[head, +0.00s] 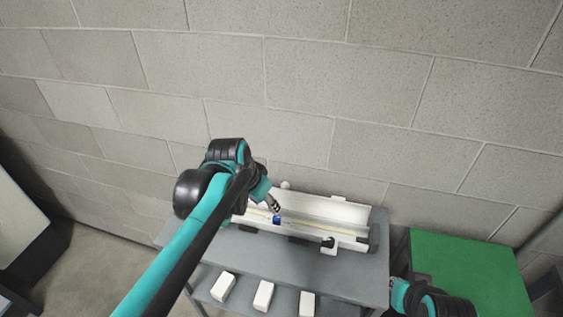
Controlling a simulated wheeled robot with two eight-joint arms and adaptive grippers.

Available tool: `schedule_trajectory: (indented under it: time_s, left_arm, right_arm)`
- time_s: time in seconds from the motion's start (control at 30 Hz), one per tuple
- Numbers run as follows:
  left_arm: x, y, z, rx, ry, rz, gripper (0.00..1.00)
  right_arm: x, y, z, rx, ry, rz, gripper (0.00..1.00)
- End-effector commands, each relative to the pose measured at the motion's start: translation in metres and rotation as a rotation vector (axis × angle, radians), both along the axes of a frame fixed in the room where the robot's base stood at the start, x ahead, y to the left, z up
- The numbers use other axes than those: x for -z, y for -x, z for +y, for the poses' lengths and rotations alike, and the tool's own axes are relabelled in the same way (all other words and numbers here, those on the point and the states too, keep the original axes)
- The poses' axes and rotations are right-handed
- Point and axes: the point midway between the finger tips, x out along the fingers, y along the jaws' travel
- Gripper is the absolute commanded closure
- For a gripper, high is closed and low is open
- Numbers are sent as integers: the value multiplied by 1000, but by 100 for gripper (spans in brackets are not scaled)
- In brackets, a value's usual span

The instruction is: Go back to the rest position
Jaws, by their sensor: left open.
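My left arm reaches in from the lower left, and my left gripper (276,209) is small and partly hidden by its own wrist. It is open, over the white open housing (345,211) on the grey table. A small blue piece (277,220) sits in the housing just below the fingertips; I cannot tell whether they touch it. A thin yellowish rod (306,225) runs along the housing. Part of my right arm shows at the lower right edge, but its gripper is outside the picture.
The grey table (262,262) stands against a block wall (330,90). White blocks (263,295) lie on a lower shelf in front. A black fitting (329,243) sits at the housing's front side. A green surface (465,270) is at the right.

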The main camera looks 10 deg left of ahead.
Motion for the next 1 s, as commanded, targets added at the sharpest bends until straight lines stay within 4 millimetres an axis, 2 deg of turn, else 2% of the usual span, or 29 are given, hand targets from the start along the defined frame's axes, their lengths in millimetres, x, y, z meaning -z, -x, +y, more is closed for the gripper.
schedule_trajectory:
  time_s: [0.13,0.23,0.37,0.5,0.63,0.8,1.0]
  left_arm:
    - [0,2,0,-5,0,-2,57]
    - [1,15,0,-34,-1,-19,57]
    - [8,49,2,-120,-1,-68,57]
    - [23,87,5,-224,9,-136,57]
    - [38,111,8,-296,25,-190,57]
    - [48,123,10,-339,38,-223,57]
    - [48,124,10,-346,39,-227,57]
  right_arm:
    - [0,0,0,0,0,0,100]
    - [0,0,0,0,0,0,100]
    - [0,0,0,0,0,0,100]
    - [0,0,0,0,0,0,100]
    - [0,0,0,0,0,0,100]
    - [0,0,0,0,0,0,100]
    - [0,0,0,0,0,0,100]
